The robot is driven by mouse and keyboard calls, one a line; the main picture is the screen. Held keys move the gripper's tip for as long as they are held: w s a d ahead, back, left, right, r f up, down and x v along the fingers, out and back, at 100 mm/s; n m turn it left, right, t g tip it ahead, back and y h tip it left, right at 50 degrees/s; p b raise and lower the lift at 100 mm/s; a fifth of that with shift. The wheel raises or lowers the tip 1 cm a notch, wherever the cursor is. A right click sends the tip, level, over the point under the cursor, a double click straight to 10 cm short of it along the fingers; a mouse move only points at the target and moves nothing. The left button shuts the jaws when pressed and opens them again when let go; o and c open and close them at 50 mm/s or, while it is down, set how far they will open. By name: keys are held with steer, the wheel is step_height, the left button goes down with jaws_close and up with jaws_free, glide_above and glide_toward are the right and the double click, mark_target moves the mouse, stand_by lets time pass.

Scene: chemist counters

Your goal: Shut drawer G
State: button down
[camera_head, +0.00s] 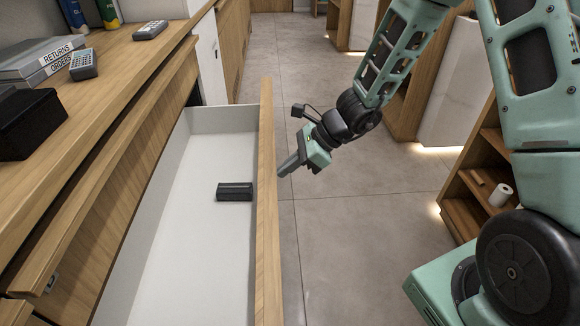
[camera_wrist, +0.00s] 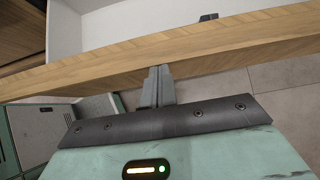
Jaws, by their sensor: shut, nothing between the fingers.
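A drawer stands pulled far out of the wooden counter in the head view. It has a wooden front panel (camera_head: 268,200) and a white inside (camera_head: 175,250). No letter shows on it, so I cannot tell whether it is drawer G. A small black box (camera_head: 235,191) lies inside near the front panel. My gripper (camera_head: 282,172) is shut and empty, just outside the front panel. In the wrist view the fingertips (camera_wrist: 158,70) are at the panel's wooden edge (camera_wrist: 200,48); I cannot tell whether they touch it.
The counter top (camera_head: 125,75) holds a black box (camera_head: 30,122), grey boxes marked RETURNS and ORDERS (camera_head: 45,60), and two handheld devices. Open floor (camera_head: 350,230) lies right of the drawer. A wooden shelf unit (camera_head: 480,185) stands at the right.

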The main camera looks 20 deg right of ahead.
steer(key=w+a+p, duration=0.1)
steer(key=w+a, duration=0.3)
steer(key=a, duration=0.8)
steer(key=w+a+p, duration=0.1)
steer(key=w+a, duration=0.3)
steer(key=a, duration=0.9)
steer(key=shift+r, duration=0.15)
